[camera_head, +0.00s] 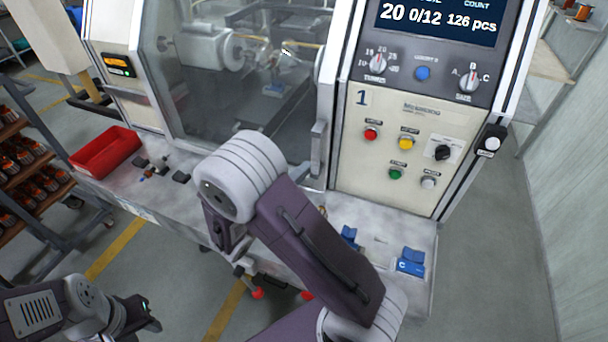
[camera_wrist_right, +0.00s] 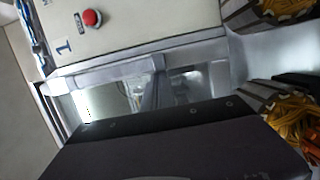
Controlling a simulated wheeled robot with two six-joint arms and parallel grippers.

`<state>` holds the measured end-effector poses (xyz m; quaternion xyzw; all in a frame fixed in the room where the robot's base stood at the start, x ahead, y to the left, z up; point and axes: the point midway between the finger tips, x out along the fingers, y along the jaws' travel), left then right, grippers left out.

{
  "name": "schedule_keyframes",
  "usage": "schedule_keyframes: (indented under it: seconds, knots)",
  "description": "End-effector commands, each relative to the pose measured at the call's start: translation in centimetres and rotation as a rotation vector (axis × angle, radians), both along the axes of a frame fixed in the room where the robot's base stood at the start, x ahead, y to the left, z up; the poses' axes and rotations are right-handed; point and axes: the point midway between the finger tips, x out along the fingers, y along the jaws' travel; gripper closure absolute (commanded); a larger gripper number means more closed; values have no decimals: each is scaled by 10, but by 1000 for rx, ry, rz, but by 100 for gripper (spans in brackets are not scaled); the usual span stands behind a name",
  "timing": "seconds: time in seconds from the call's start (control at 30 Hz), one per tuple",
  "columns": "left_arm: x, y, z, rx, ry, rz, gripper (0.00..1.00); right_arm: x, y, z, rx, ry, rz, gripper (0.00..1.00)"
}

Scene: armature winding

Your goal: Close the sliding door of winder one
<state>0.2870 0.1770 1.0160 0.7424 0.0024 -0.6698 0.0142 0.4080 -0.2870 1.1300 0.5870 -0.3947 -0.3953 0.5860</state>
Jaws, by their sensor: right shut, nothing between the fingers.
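Winder one (camera_head: 360,120) carries a "1" on its cream control panel. Its clear sliding door (camera_head: 185,100) spans the opening left of the panel, with a grey upright handle (camera_head: 318,145) close to the panel's left edge. I cannot tell whether a narrow gap remains there. My right gripper (camera_head: 226,238) is shut and empty in front of the machine, largely hidden by my own arm. The right wrist view shows the panel's edge and red button (camera_wrist_right: 92,18) beyond a dark block. My left gripper (camera_head: 142,312) is low at left, away from the door; its jaws are unclear.
A red tray (camera_head: 106,150) and small dark parts lie at the bench's left end. Blue holders (camera_head: 410,262) sit at its right end. A rack of wound parts (camera_head: 30,180) stands at left. Wire-wound items (camera_wrist_right: 290,130) show at the right of the wrist view.

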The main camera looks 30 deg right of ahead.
Motion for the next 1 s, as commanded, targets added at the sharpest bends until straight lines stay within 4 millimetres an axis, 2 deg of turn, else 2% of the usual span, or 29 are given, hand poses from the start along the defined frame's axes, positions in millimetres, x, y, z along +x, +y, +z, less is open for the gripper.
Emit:
schedule_keyframes:
  seconds: [0.57,0.67,0.9,1.0]
  knots:
    - [0,0,-2,0,0,0,64,-3,0,0,-2,2,-9,100]
    - [0,0,-8,0,0,0,64,-6,13,-3,-1,1,-4,100]
    - [0,0,-23,0,0,0,64,-22,65,-4,-1,3,3,100]
    - [0,0,-26,0,0,0,64,-27,79,-3,-2,3,1,100]
